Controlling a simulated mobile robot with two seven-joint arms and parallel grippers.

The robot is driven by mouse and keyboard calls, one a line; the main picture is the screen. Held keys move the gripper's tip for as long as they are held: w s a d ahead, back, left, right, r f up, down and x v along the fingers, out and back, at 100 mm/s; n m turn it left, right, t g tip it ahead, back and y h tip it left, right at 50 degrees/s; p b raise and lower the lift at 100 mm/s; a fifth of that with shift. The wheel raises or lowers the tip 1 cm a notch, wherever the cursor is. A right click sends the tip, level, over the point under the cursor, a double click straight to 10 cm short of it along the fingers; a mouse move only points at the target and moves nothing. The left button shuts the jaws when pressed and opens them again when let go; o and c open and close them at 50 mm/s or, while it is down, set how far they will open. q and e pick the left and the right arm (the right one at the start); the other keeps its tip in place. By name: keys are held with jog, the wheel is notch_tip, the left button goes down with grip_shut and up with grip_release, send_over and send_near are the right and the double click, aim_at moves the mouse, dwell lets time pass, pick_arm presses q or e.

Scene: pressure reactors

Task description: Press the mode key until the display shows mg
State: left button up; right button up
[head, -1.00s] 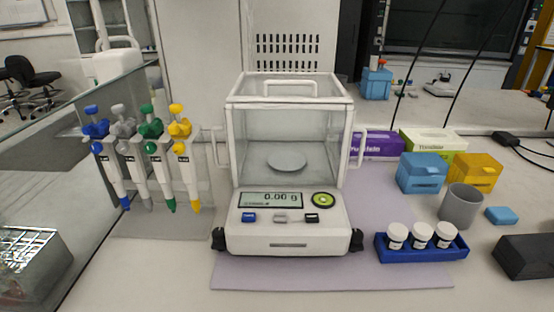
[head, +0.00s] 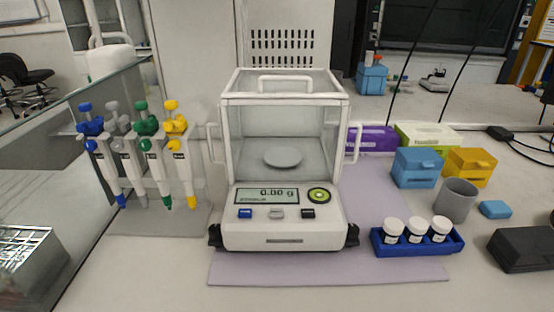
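A white analytical balance (head: 283,238) with a clear glass draft shield (head: 284,130) stands on a mauve mat (head: 330,270) in the middle of the head view. Its display (head: 267,196) reads 0.00 g. Below the display are a blue key (head: 245,213), a grey key (head: 277,213) and a black key (head: 308,213). A round green-ringed button (head: 319,196) is right of the display. Key labels are too small to read, so I cannot tell which is the mode key. The weighing pan (head: 283,158) is empty. Neither gripper is in view.
Several pipettes (head: 145,150) hang on a stand at the left, near a glass panel. At the right are a blue rack (head: 417,247) with three white-capped jars, a grey cup (head: 456,201), a blue box (head: 417,168), a yellow box (head: 469,168) and a dark block (head: 522,249). The counter in front is clear.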

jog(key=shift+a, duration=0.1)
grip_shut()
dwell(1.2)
